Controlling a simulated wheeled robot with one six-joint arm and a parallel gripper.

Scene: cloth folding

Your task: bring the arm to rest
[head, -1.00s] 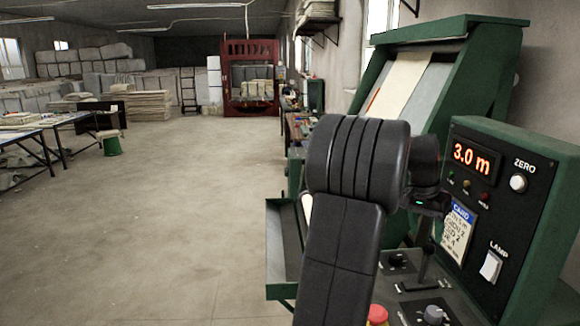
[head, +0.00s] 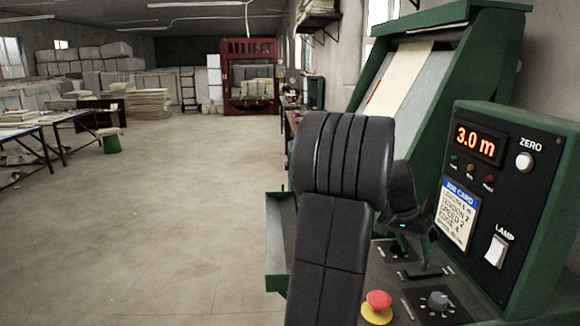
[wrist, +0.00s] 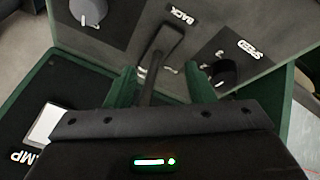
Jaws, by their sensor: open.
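My arm stands in front of the green machine in the head view, and my gripper's tips are hard to make out there behind the arm link. In the wrist view my gripper (wrist: 162,82) is open, with one green finger on each side of a dark lever (wrist: 165,48) on the control panel. The lever stands between the fingers near the word BACK. I cannot tell whether either finger touches it.
The console (head: 470,265) carries a red stop button (head: 378,300), a knob (head: 438,299), a job card (head: 457,213), a lamp switch (head: 496,251) and a display (head: 475,143) reading 3.0 m. The green inspection frame (head: 440,30) rises behind. Open floor (head: 170,220) lies to the left.

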